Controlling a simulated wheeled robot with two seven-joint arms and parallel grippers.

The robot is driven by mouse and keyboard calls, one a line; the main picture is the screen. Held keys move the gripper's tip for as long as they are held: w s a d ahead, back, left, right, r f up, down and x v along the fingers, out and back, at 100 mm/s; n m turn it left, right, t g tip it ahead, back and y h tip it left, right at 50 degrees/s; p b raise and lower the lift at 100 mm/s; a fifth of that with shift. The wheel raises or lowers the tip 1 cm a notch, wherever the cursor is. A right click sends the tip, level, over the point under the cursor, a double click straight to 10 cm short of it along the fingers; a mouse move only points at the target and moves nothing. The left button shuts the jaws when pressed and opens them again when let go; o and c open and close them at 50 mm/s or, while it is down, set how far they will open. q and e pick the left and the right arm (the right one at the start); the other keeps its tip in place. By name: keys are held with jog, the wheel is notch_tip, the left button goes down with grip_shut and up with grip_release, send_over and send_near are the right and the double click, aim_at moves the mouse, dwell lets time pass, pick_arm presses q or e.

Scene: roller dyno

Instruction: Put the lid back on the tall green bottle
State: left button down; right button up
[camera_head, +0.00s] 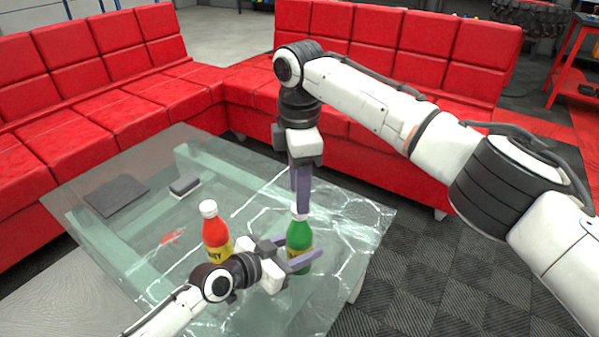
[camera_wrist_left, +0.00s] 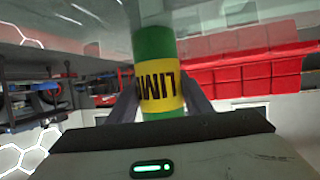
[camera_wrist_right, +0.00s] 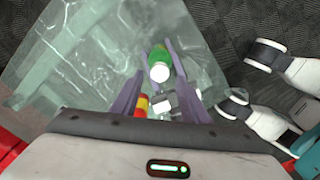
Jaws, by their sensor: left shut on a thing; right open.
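The tall green bottle (camera_head: 299,234) stands upright on the glass table, with a yellow label that shows upside down in the left wrist view (camera_wrist_left: 157,90). My left gripper (camera_head: 304,249) is shut on its body from the side. A white lid (camera_wrist_right: 160,73) shows at the bottle's top; I cannot tell whether it is seated or loose. My right gripper (camera_head: 301,208) points straight down over the bottle, open, with its fingertips on either side of the lid in the right wrist view. The fingers partly hide the lid in the head view.
A red bottle (camera_head: 215,232) with a white lid and yellow label stands left of the green one. A dark flat pad (camera_head: 116,195) and a small grey block (camera_head: 184,186) lie farther left on the glass table (camera_head: 75,201). Red sofas (camera_head: 115,95) border the table's far side.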

jog(key=shift+f, duration=1.7)
grip_shut()
jog(key=m, duration=0.5)
jog(key=shift+a+m, duration=0.1)
jog(key=shift+m, duration=0.3)
jog(key=m, duration=0.6)
jog(key=shift+o, duration=0.7)
grip_release()
